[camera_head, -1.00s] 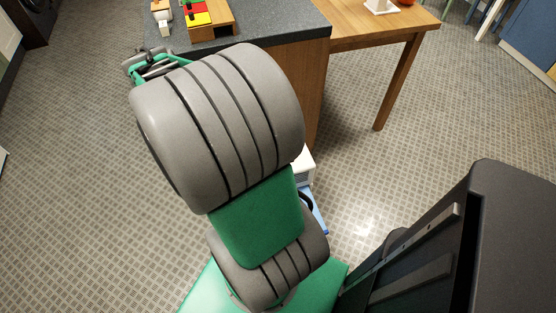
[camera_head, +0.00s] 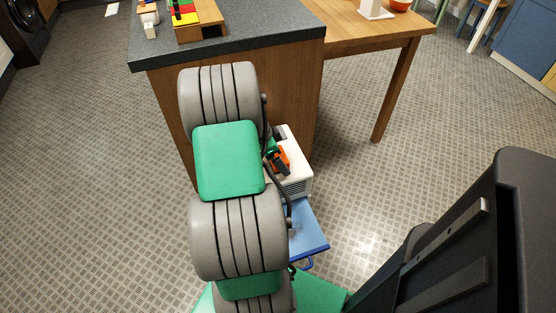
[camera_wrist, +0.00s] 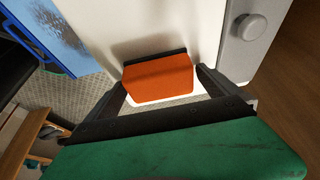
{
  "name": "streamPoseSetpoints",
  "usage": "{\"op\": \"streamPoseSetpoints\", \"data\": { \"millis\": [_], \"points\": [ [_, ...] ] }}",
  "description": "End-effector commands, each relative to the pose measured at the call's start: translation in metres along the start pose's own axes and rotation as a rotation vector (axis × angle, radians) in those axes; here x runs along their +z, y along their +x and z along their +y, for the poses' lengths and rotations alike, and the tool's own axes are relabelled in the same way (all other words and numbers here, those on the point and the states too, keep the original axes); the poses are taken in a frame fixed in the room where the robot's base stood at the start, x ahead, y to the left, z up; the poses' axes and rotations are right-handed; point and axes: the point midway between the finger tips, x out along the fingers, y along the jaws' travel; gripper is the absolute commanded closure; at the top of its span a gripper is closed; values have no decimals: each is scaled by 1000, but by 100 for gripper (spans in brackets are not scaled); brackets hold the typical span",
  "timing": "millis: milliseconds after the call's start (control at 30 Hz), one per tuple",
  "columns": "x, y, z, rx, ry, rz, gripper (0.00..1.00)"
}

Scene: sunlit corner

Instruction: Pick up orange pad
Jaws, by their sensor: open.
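The orange pad (camera_wrist: 158,80) has a dark strip along its far edge and lies on a pale surface in the wrist view. My gripper (camera_wrist: 162,82) is open, its dark fingers on either side of the pad. I cannot tell whether they touch it. In the head view, an orange patch (camera_head: 283,160) with dark parts shows at the white box, just right of my arm. My arm hides most of the gripper there.
The white box (camera_head: 298,182) with vents stands on the floor beside the dark-topped counter (camera_head: 240,28). A blue panel (camera_head: 306,232) lies below it. The wooden table (camera_head: 370,40) is at the right. Open floor lies right of the box.

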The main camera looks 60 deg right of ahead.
Motion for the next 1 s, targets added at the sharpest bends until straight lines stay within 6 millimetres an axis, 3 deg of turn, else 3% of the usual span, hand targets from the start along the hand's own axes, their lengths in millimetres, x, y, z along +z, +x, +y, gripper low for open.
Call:
{"op": "streamPoseSetpoints", "data": {
  "millis": [67, 767, 1000],
  "points": [
    [0, -1, 0, 0, 0, 0, 0],
    [0, -1, 0, 0, -1, 0, 57],
    [0, -2, 0, -1, -1, 0, 58]
  ]
}}
